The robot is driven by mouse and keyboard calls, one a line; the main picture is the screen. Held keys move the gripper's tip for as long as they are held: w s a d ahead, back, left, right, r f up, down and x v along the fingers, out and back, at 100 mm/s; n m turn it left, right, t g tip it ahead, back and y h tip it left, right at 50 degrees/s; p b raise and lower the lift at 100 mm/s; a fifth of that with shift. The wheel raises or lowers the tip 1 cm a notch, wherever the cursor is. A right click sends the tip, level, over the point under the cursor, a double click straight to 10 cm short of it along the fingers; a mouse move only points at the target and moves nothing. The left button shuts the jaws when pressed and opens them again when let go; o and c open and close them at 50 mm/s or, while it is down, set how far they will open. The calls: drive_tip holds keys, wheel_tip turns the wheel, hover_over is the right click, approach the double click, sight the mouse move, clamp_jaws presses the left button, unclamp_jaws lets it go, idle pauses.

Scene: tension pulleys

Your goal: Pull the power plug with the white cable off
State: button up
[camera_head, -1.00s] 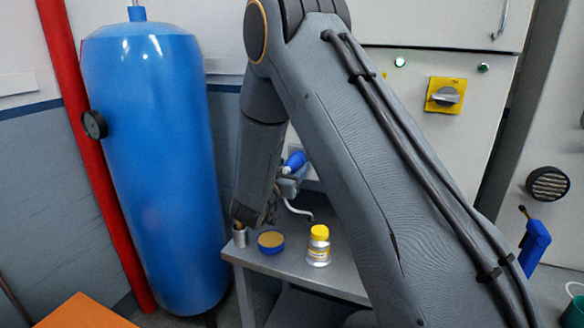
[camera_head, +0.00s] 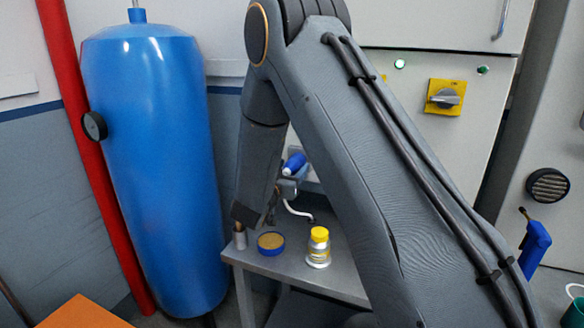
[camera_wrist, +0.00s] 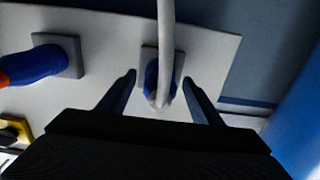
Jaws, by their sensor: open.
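In the wrist view, a blue plug (camera_wrist: 151,80) with a white cable (camera_wrist: 166,35) sits at a square grey socket plate (camera_wrist: 148,55) on a light panel. The cable runs up out of the picture and covers part of the plug. My gripper (camera_wrist: 160,80) is open, one finger to the left and one to the right of the plug, both apart from it. In the head view the white cable (camera_head: 297,210) hangs above the small table, and my arm hides most of the plug and my gripper.
A second blue plug with an orange end (camera_wrist: 32,64) is to the left in the wrist view. A yellow switch (camera_wrist: 14,132) is lower left. A grey table (camera_head: 300,270) holds a blue tin (camera_head: 271,243) and a yellow-capped bottle (camera_head: 318,247). A blue tank (camera_head: 155,170) stands left.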

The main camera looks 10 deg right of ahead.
sight(285, 174)
drive_tip(key=c, duration=1.4)
drive_tip(key=shift+p+v, duration=0.85)
drive_tip(key=shift+v, duration=2.15)
